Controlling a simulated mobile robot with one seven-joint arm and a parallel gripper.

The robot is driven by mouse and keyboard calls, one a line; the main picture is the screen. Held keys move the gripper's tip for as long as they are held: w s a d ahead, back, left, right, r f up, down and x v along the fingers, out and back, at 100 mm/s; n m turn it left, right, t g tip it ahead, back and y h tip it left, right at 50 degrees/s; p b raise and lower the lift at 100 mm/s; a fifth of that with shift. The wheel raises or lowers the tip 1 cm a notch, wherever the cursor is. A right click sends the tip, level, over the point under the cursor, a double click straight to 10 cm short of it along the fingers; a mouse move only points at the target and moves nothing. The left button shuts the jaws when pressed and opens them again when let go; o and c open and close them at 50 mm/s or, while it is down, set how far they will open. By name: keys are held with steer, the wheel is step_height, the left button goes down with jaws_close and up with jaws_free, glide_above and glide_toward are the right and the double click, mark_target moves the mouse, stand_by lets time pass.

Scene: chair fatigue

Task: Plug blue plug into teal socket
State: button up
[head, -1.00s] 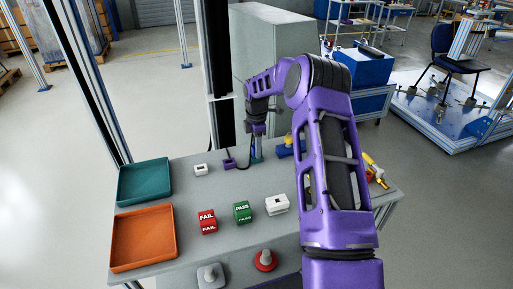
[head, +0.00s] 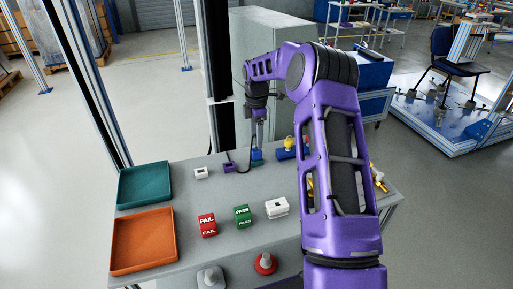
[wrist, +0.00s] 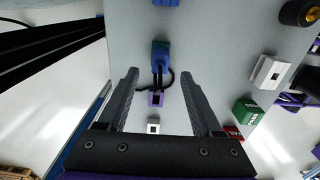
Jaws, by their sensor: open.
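The blue plug (wrist: 160,57) is at the teal socket (wrist: 160,43) on the grey bench, with a black cable running from it to a small purple block (wrist: 156,98). Plug and socket appear joined, but I cannot tell how deep the plug sits. In the head view the blue plug (head: 256,154) shows just below my gripper (head: 258,143), which partly hides it. In the wrist view my gripper (wrist: 158,73) is open and empty, its fingers spread to either side of the cable, with the plug beyond the tips.
A teal tray (head: 145,184) and an orange tray (head: 143,240) lie at the left. A red FAIL block (head: 207,225), a green PASS block (head: 242,216) and white blocks (head: 277,208) stand mid-bench. A blue block with a yellow top (head: 290,150) is right of the plug. A dark post (head: 219,80) rises behind.

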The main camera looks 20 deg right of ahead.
mark_target(256, 149)
step_height(256, 149, up, 10)
steer(key=shift+r+p, duration=0.15)
steer(key=shift+p, duration=0.25)
